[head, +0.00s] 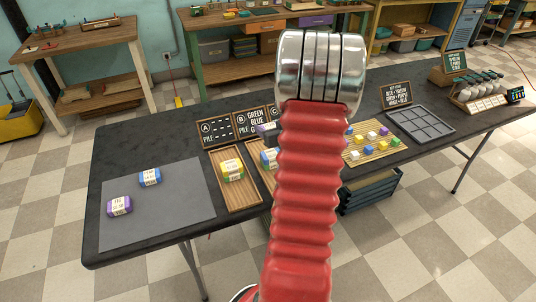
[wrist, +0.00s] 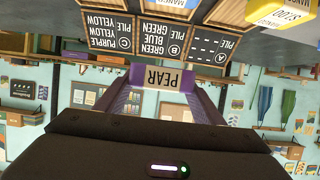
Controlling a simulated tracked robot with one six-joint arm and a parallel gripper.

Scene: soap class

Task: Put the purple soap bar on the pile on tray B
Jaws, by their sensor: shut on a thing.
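My gripper (wrist: 165,100) is shut on a purple soap bar (wrist: 138,77) with a PEAR label, in the wrist view. In the head view a bit of that bar (head: 265,128) shows beside my red arm, in front of the pile cards; the arm hides my gripper. Tray B (head: 252,158) is wooden and partly hidden by my arm. A blue soap bar (head: 268,160) sits on it; whether more lies there is hidden. Another purple soap bar (head: 120,205) lies on the grey mat (head: 165,220). The B card (wrist: 170,42) reads green, blue, green.
Tray A (head: 240,195) holds a yellow soap bar (head: 232,170). A blue bar (head: 150,176) lies on the mat. The C card (wrist: 108,38) stands beside the B card. Right of my arm are a board of small coloured blocks (head: 375,153) and a grey compartment tray (head: 420,125).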

